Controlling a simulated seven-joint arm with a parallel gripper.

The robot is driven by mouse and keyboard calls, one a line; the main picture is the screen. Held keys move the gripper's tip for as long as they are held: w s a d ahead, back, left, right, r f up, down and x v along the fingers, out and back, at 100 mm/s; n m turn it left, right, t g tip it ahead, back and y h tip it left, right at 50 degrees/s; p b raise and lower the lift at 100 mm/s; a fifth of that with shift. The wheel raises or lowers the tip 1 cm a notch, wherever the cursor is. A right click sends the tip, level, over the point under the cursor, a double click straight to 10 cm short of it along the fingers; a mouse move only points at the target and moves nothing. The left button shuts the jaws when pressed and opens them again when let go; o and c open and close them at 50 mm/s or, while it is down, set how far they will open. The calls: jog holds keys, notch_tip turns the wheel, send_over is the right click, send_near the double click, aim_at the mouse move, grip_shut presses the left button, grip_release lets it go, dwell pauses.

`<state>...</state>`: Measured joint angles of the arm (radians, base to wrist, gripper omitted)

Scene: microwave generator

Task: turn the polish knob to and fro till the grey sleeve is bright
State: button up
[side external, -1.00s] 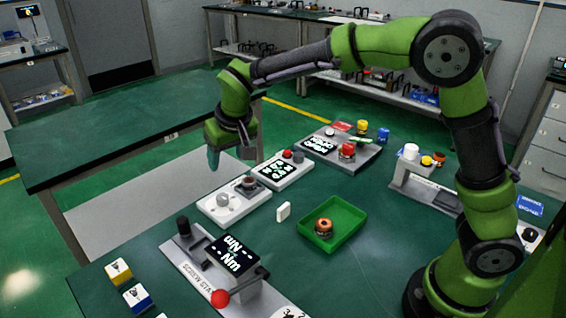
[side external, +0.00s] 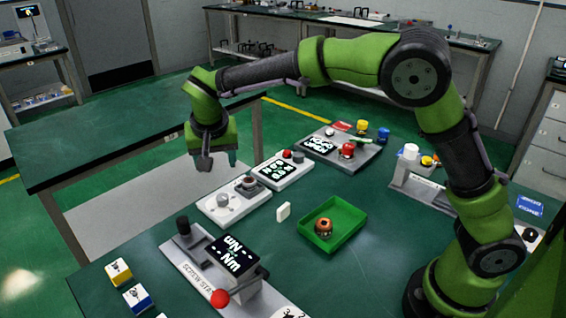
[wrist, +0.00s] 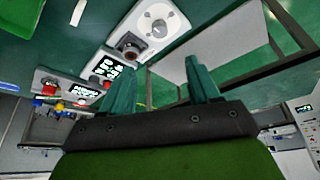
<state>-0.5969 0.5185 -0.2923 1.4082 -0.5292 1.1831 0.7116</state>
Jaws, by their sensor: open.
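A white unit (side external: 234,212) on the green bench carries a round grey knob (side external: 222,199), which I take for the polish knob. Behind it on the same unit is a dark round holder with a ring-like part (side external: 249,182), perhaps the sleeve; its finish is too small to tell. In the wrist view the knob (wrist: 158,18) sits on its white plate and the ring-like part (wrist: 130,45) is beside it. My gripper (side external: 217,163) is open and empty, raised above and beyond the unit. Its two fingers stand apart in the wrist view (wrist: 160,70).
A green tray (side external: 352,235) holds a copper-coloured round part (side external: 323,227). A small white block (side external: 283,212) stands between tray and unit. A station with a red-ball lever (side external: 220,298) is in front, a white display unit (side external: 283,170) behind. Open bench lies right of the tray.

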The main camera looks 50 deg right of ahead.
aim_at(223, 197)
jog(key=x, duration=1.6)
jog(key=shift+f, duration=0.25)
jog(key=c, duration=1)
jog(key=shift+c, duration=0.2)
jog(key=shift+n, duration=0.4)
jog(key=n+y, duration=0.1)
jog(key=n, duration=0.1)
jog(key=n+y, duration=0.1)
jog(key=n, duration=0.2)
jog(key=shift+d+t, duration=0.25)
jog(key=shift+t, duration=0.05)
jog(key=n+y, duration=0.1)
jog(key=n, duration=0.2)
jog(key=n+y, duration=0.1)
jog(key=n, duration=0.3)
jog(key=shift+d+y, duration=0.1)
jog(key=shift+y, duration=0.3)
